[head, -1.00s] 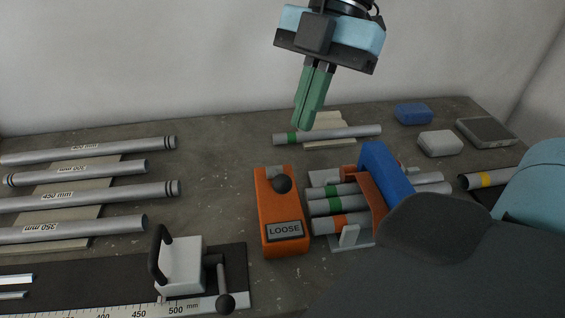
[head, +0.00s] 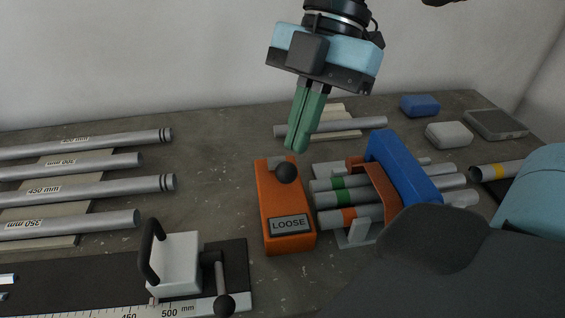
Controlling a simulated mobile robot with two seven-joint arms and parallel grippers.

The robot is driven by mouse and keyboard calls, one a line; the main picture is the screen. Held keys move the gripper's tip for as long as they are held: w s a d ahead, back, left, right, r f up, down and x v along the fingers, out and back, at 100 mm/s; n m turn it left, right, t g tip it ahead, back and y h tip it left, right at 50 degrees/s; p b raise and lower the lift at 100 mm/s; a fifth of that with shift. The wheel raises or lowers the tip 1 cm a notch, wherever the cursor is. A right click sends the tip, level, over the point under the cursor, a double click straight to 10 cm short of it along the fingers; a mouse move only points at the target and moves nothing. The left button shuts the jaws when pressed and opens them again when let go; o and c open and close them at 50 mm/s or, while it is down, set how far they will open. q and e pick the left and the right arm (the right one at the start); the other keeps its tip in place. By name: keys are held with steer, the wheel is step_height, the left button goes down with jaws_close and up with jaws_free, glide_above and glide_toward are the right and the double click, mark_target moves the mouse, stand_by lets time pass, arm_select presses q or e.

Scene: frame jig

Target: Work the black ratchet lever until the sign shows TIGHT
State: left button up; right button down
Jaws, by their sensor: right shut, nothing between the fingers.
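The orange ratchet box (head: 275,208) stands on the bench in the middle of the head view. Its sign (head: 289,224) reads LOOSE. The black ball of the lever (head: 287,173) shows near the back end of the box; the lever's arm is mostly hidden behind it. My right gripper (head: 297,148), with green fingers, is shut and empty. Its fingertips point down and appear just behind and above the black ball; I cannot tell whether they touch anything. My left gripper is not in view.
Right of the box, several banded tubes (head: 338,199) lie in a clamp with a blue bar (head: 402,167). Labelled tubes (head: 90,189) lie at left. A stop block (head: 174,265) with black handles sits on the ruler rail in front. Another tube (head: 350,125) lies behind.

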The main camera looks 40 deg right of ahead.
arm_select(q)
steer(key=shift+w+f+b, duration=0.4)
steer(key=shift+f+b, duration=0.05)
steer(key=shift+b, duration=0.1)
arm_select(e)
steer(key=shift+x, duration=1.05)
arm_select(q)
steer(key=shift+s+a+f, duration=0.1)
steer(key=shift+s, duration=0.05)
arm_select(e)
steer(key=shift+f, duration=0.1)
